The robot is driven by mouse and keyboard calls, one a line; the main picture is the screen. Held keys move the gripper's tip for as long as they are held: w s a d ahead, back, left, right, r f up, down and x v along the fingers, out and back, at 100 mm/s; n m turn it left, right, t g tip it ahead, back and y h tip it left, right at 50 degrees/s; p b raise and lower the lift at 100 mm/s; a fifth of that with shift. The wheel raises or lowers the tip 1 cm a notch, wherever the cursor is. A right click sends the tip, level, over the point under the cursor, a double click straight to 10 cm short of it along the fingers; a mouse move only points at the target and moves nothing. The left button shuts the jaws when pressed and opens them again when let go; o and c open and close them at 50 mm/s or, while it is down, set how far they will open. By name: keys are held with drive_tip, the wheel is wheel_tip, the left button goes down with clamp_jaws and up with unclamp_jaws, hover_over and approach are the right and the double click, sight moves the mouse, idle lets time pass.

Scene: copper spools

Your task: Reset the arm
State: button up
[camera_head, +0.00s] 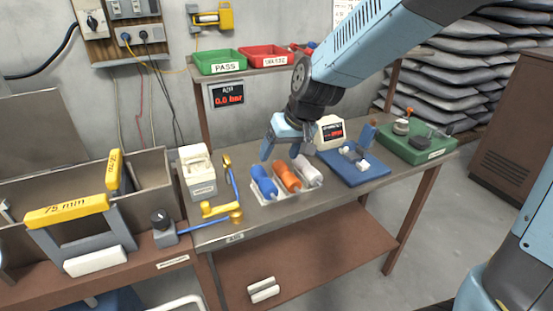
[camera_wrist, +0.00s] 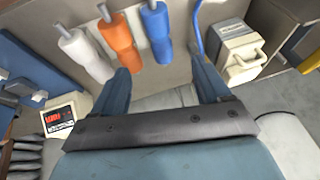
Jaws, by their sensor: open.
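My gripper (camera_head: 284,150) hangs from my blue arm above the table, over the back of a white tray (camera_head: 289,196). Its two fingers stand wide apart with nothing between them, as the wrist view (camera_wrist: 160,68) also shows. In the tray lie a blue spool-like piece (camera_head: 264,182), an orange one (camera_head: 287,176) and a white one (camera_head: 308,171). In the wrist view the blue (camera_wrist: 157,30), orange (camera_wrist: 118,40) and white (camera_wrist: 84,53) pieces lie beyond the fingertips. The gripper appears apart from them.
A cream box (camera_head: 198,176) and a yellow-and-blue fixture (camera_head: 226,205) stand left of the tray. A small display unit (camera_head: 330,131), a blue mat (camera_head: 371,176) and a green tray (camera_head: 431,157) are to the right. Green PASS (camera_head: 219,63) and red (camera_head: 265,58) bins sit on the shelf behind.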

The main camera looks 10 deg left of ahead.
drive_tip(key=shift+s+d+r, duration=0.1)
drive_tip(key=shift+d+r, duration=0.1)
drive_tip(key=shift+r, duration=0.25)
drive_tip(key=s+d+r+m+t+h, duration=0.15)
drive_tip(key=d+r, duration=0.25)
drive_tip(key=d, duration=0.4)
drive_tip(key=s+d+r+m, duration=0.1)
drive_tip(key=s+d+r, duration=0.25)
drive_tip(key=d, duration=0.45)
drive_tip(key=s+d+r+m+t+h, duration=0.1)
drive_tip(key=s+d+r+m+h, duration=0.1)
drive_tip(key=s+d, duration=0.7)
drive_tip(key=shift+s+d+r+m+h, duration=0.35)
drive_tip(key=shift+d+r+m, duration=0.4)
drive_tip(key=shift+d, duration=1.45)
drive_tip(key=shift+r, duration=0.1)
